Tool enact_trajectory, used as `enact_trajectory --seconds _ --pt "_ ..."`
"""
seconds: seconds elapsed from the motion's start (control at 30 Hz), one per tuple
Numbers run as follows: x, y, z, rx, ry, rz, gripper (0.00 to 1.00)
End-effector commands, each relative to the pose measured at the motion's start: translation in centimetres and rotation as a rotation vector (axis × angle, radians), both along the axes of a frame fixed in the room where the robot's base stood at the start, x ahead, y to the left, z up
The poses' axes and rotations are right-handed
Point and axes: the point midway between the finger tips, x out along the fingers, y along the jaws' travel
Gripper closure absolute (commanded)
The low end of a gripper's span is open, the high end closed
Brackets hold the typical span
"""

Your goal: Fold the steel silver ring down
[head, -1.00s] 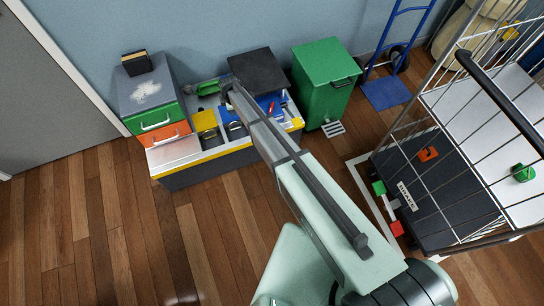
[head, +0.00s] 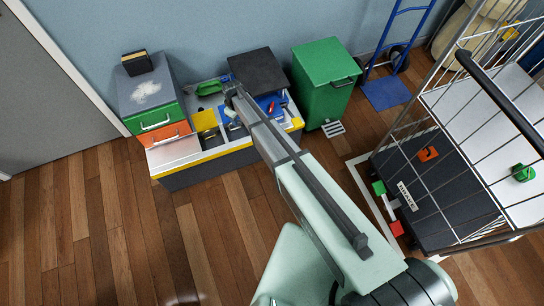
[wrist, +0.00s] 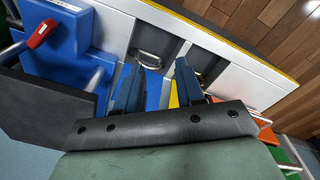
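A steel silver ring (wrist: 150,57) shows in the wrist view on a dark grey face of the low bench. It stands out from that face as a rounded loop; I cannot tell its exact tilt. My gripper (wrist: 156,70) has its two blue fingers spread apart, with the ring just beyond the gap between the fingertips. I see nothing held between them. In the head view my arm reaches over the bench (head: 218,170), and my own arm hides the ring there.
A blue block with a red handle (wrist: 42,34) and a black panel (wrist: 45,105) are close to my gripper. A yellow flap (head: 205,120) stands on the bench. Orange and green drawers (head: 165,135) are at left, a green bin (head: 325,80) at right.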

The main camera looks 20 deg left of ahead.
Motion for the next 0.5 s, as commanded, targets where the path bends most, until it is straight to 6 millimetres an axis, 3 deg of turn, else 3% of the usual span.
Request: enact_trajectory --seconds 0.5 --pt "-5.2 -6.9 -0.2 -0.061 0.061 -0.275 0.62"
